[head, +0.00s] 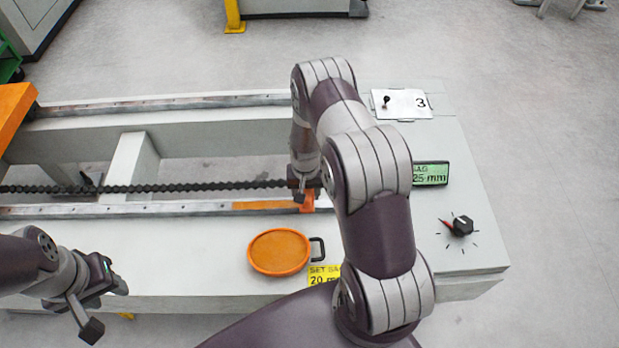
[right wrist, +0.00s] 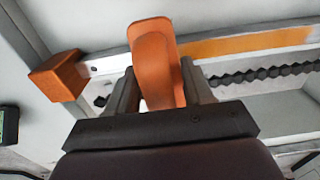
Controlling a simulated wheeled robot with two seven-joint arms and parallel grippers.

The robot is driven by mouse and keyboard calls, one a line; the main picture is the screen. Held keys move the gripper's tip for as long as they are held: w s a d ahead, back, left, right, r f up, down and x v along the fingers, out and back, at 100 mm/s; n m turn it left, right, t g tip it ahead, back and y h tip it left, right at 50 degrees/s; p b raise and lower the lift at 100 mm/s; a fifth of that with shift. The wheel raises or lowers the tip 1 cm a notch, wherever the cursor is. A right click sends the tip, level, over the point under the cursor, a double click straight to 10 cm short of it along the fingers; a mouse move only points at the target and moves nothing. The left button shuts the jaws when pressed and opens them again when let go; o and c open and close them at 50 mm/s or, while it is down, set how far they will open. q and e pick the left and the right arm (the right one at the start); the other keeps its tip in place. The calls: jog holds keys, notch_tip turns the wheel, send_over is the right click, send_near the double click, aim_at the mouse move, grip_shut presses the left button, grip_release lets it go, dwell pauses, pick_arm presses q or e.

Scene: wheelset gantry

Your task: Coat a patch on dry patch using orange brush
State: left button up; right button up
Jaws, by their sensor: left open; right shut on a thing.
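My right gripper (right wrist: 160,95) is shut on the orange brush (right wrist: 152,55), whose wide end points away from the jaws toward the rail. In the head view my right gripper (head: 305,188) is at the near rail, partly hidden by my arm. The dry patch shows as an orange-brown stretch (head: 265,205) on the near rail, just left of the gripper; it also shows in the right wrist view (right wrist: 250,45). I cannot tell whether the brush touches the rail. My left gripper (head: 105,308) is open and empty at the lower left.
An orange round dish with a dark handle (head: 278,251) stands on the near ledge beside a yellow label (head: 325,275). A dark chain (head: 150,187) runs between the rails. An orange block (right wrist: 58,75) sits by the rail. A display (head: 430,174) and a knob (head: 461,226) are at right.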

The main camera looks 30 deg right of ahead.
jog(key=shift+a+r, duration=0.15)
jog(key=shift+r, duration=0.5)
notch_tip(320, 180, up, 2)
jog(key=shift+r+p, duration=0.1)
jog(key=shift+p, duration=1.05)
jog(key=shift+r+p, duration=0.65)
jog(key=shift+r, duration=0.25)
